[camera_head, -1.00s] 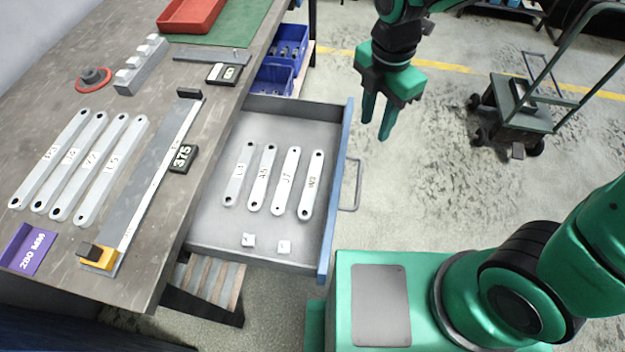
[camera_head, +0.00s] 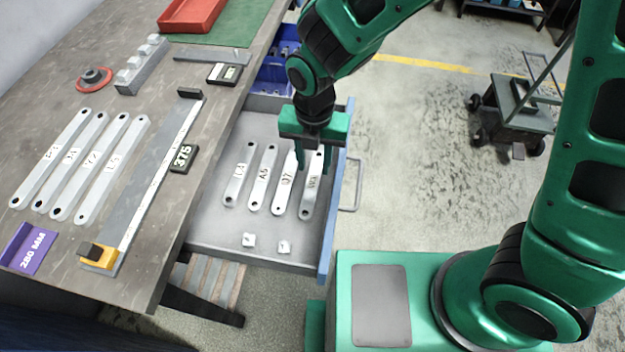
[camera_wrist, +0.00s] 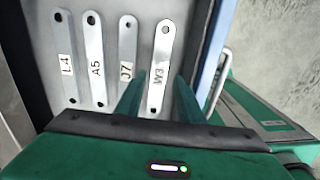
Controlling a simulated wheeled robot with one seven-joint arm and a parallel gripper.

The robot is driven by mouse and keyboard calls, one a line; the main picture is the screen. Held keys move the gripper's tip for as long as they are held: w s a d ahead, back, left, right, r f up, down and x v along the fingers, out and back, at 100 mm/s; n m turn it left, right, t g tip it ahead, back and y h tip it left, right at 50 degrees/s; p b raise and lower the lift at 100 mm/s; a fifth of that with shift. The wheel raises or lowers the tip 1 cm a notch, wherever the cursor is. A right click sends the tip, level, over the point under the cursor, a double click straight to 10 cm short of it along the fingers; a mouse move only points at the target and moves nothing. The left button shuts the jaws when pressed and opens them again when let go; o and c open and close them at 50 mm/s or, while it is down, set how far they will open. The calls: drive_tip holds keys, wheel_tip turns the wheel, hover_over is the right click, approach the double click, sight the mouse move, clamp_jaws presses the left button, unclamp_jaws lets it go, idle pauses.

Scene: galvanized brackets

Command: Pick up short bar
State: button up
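Several short flat metal bars lie side by side in the open drawer (camera_head: 215,226). From left they are labelled L4 (camera_head: 238,180), A5 (camera_head: 262,185), J7 (camera_head: 283,192) and one whose label I read as W3 or M3 (camera_head: 311,190). My gripper (camera_head: 312,165) is over the far part of the drawer, fingers pointing down, at the rightmost bar's far end. In the wrist view my gripper (camera_wrist: 158,95) is open, with its fingers on either side of the rightmost bar (camera_wrist: 159,65). I cannot tell how far above the drawer floor the fingertips are.
The drawer's blue front edge (camera_head: 327,245) is close to the rightmost bar. Two small white blocks (camera_head: 249,240) lie nearer in the drawer. Longer bars (camera_head: 83,172) and a ruler fixture (camera_head: 150,185) lie on the bench. Blue bins (camera_head: 272,76) are beyond the drawer.

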sight(313, 179)
drive_tip(key=shift+s+a+f, duration=0.1)
drive_tip(key=shift+s+f, duration=0.05)
drive_tip(key=shift+f, duration=2.4)
drive_tip(key=shift+c, duration=0.6)
clamp_jaws()
